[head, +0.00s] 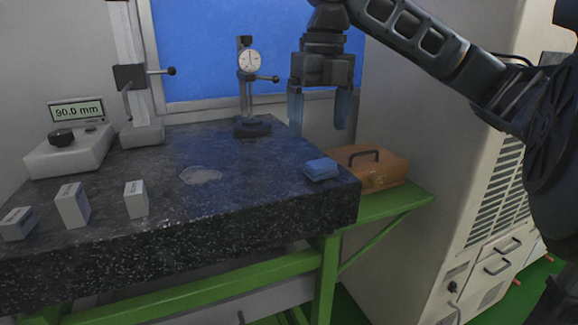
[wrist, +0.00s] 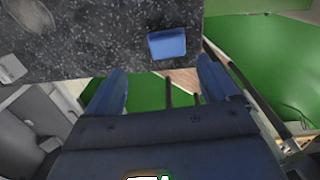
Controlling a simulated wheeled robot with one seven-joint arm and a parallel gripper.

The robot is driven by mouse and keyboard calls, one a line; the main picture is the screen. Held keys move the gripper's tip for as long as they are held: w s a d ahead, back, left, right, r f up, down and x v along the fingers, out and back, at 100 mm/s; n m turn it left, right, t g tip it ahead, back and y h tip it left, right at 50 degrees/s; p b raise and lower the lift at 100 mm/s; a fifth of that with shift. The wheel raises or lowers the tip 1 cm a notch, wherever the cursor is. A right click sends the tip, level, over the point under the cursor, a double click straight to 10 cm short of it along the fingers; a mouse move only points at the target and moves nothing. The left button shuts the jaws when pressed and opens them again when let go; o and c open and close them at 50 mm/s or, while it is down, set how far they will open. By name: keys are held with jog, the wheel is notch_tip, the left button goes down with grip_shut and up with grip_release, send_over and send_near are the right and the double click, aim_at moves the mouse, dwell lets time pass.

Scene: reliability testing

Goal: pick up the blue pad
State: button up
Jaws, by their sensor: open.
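The blue pad (head: 321,169) is a small soft-looking block lying on the right end of the dark speckled granite slab (head: 230,215). In the wrist view the blue pad (wrist: 167,43) lies near the slab's edge, ahead of the fingers and roughly between their lines. My gripper (head: 323,122) has bluish fingers spread apart with nothing between them. It hangs in the air above the slab's right end, apart from the pad. Both fingers of my gripper (wrist: 161,82) also show in the wrist view.
A wooden box (head: 375,172) with a dark handle sits right of the slab on the green frame (head: 395,212). A dial gauge stand (head: 250,125) stands behind. White blocks (head: 73,206), a readout unit (head: 70,148) and a pale patch (head: 200,175) lie left. A beige cabinet (head: 440,150) stands right.

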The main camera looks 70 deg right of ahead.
aim_at(322, 162)
jog(key=shift+s+d+f, duration=0.1)
jog(key=shift+d+f, duration=0.1)
jog(key=shift+f, duration=0.1)
jog(key=shift+s+f+p, duration=0.15)
jog(key=shift+f+p, duration=0.05)
jog(key=shift+f, duration=1.55)
jog(key=shift+s+f+p, duration=0.15)
jog(key=shift+f, duration=1.6)
jog(key=c, duration=1.1)
